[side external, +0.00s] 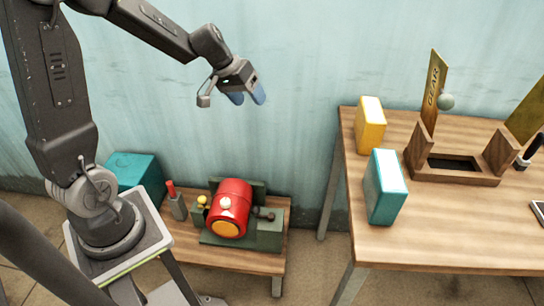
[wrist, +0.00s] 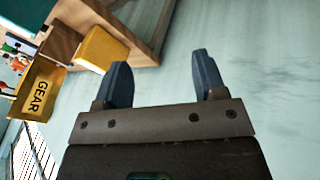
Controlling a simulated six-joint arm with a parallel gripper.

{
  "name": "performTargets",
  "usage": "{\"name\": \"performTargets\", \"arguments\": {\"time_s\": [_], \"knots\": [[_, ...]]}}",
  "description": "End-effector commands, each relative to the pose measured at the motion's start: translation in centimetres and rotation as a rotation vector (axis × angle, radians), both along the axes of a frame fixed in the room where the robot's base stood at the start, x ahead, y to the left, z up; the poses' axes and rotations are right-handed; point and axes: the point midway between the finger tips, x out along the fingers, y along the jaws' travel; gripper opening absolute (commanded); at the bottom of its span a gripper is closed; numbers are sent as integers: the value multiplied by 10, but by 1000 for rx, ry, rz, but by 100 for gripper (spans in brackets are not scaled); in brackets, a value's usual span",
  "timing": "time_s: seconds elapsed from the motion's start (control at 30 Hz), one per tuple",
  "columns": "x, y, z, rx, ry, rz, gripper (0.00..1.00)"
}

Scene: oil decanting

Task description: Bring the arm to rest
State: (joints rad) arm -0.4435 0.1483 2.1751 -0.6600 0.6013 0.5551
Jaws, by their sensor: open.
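My gripper (side external: 247,97) hangs in free air in the side view, left of the table and above the low bench, touching nothing. Its two blue fingertips point down. In the wrist view my gripper (wrist: 163,80) shows both blue fingers spread well apart with only the pale wall between them. The gripper is open and empty. My arm reaches out from the left of the side view, raised above the bench.
The wooden table (side external: 450,235) at right carries a yellow box (side external: 370,125), a teal box (side external: 385,187) and a wooden tray with a gear sign (side external: 433,90). A red drum (side external: 231,205) sits on the low bench (side external: 205,252). Air around my gripper is clear.

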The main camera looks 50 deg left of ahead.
Motion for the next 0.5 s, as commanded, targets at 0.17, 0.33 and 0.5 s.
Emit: {"name": "performTargets", "arguments": {"time_s": [0.17, 0.33, 0.5], "knots": [[-49, -68, 52, 85, -22, -148, 64], [-108, -110, 78, 183, -39, -247, 64], [-162, -129, 89, 282, -66, -299, 64]]}}
